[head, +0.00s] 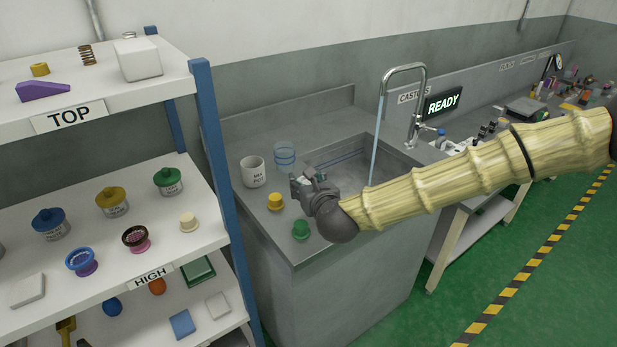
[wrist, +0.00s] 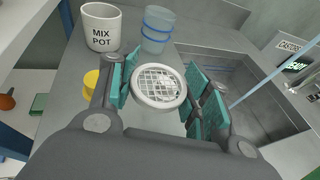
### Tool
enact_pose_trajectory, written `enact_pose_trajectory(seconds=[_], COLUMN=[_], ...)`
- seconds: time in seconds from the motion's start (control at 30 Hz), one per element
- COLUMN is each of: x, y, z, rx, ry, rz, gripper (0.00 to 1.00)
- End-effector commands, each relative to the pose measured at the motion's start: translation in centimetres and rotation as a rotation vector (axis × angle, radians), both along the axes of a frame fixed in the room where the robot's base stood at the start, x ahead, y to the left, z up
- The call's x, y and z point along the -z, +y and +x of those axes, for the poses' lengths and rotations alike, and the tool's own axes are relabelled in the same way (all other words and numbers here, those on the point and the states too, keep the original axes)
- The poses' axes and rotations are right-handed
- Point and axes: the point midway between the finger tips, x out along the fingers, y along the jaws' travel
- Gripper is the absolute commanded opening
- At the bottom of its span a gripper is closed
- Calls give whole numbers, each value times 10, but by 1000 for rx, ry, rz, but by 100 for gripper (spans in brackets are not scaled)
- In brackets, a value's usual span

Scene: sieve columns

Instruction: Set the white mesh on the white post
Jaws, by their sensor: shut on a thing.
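The white mesh (wrist: 159,86), a round white ring with a wire grid, sits between the teal pads of my gripper (wrist: 160,92), which is shut on it. The post does not show in the wrist view.
A MIX POT cup (head: 253,171), a clear blue-banded beaker (head: 284,156), a yellow post (head: 275,201) and a green post (head: 300,229) stand on the counter. A blue shelf upright (head: 222,170) stands between counter and shelf. Lidded jars and two ringed posts share the HIGH shelf.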

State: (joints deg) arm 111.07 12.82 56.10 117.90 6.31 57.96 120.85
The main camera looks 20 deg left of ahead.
Motion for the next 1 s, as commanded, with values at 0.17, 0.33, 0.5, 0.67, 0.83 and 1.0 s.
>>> enact_pose_trajectory(seconds=[0.17,0.33,0.5,0.67,0.83,1.0], x=[1,4,6,14,36,42], y=[8,13,15,16,16,16], z=[35,54,62,68,68,68], rx=[-1,-3,-4,-5,-5,-4], ry=[-3,-1,0,1,0,-1], rz=[0,-1,0,-2,-2,1], gripper=[34,34,34,34,34,34])
